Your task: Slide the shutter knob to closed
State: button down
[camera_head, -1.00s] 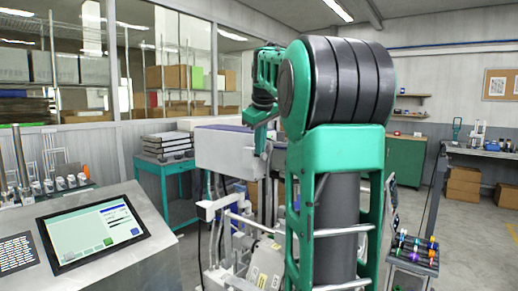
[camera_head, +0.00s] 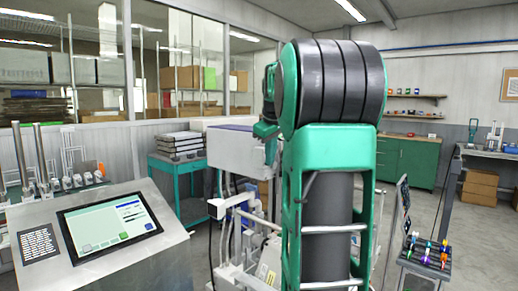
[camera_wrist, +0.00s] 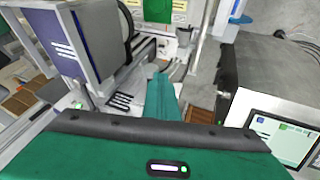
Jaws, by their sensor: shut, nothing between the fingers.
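I cannot make out the shutter knob in either view. A white machine with a purple-blue edge (camera_head: 232,148) stands behind and left of my arm in the head view. What looks like the same white housing with a purple side (camera_wrist: 68,45) shows at the upper left of the wrist view. My gripper (camera_wrist: 160,80) points away from the wrist at the middle of the wrist view, shut and empty. It appears apart from the housing. In the head view my arm hides the gripper and part of the machine.
A slanted metal console with a touch screen (camera_head: 110,227) stands at the left front. A teal cart with stacked trays (camera_head: 178,150) is behind it. A small stand with coloured items (camera_head: 427,252) is at the right.

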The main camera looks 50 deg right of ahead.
jog(key=shift+f, duration=0.15)
jog(key=w+a+v, duration=0.1)
jog(key=a+v, duration=0.1)
jog(key=v, duration=1.1)
jog(key=shift+a, duration=0.3)
jog(key=shift+w+f, duration=0.15)
